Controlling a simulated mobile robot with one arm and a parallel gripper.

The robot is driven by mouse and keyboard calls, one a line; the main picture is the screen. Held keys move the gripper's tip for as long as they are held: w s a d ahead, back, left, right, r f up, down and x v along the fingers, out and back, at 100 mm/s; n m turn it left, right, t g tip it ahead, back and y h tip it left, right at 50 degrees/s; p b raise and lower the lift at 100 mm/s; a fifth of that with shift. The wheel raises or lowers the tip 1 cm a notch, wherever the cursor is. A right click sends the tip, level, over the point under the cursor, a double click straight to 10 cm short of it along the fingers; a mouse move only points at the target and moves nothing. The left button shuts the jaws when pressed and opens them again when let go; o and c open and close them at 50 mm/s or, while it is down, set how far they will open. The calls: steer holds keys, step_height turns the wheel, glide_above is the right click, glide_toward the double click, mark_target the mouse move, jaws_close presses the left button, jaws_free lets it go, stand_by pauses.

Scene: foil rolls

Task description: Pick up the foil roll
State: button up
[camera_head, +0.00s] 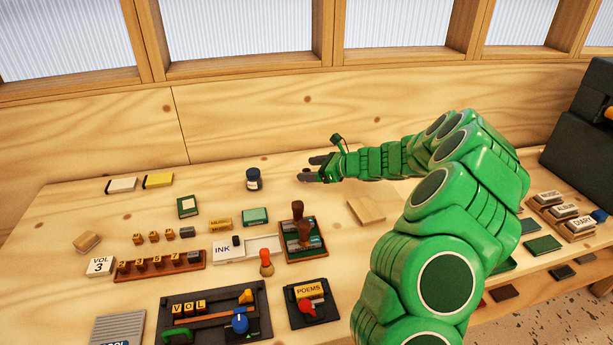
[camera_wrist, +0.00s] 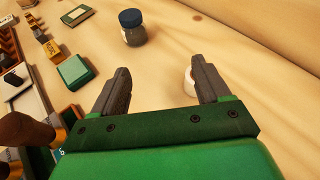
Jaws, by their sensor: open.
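My gripper (camera_head: 311,168) is stretched out over the back middle of the wooden table. In the wrist view its two dark fingers (camera_wrist: 163,72) are apart with bare wood between them. A small pale, rounded thing (camera_wrist: 188,84) shows at the inner side of the right finger and is partly hidden by it. It may be the foil roll, but too little shows to be sure. I cannot tell whether the finger touches it. I cannot make out a foil roll clearly in the head view, where my gripper and arm cover part of the table.
A dark jar with a blue lid (camera_head: 253,179) stands left of my gripper, and ahead of it in the wrist view (camera_wrist: 132,28). A green ink pad (camera_head: 255,216), a stamp tray (camera_head: 321,250) and a wooden block (camera_head: 367,209) lie nearer. The table behind the jar is clear.

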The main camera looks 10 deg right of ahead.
steer(key=d+f+m, duration=0.1)
steer(key=w+d+f, duration=0.1)
steer(key=d, duration=0.1)
steer(key=w+d+f+m+t+h, duration=0.1)
steer(key=d+f, duration=0.1)
steer(key=shift+m, duration=0.3)
steer(key=shift+x, duration=3.8)
steer(key=shift+w+d+r, duration=0.15)
steer(key=shift+c, duration=0.2)
steer(key=c, duration=1)
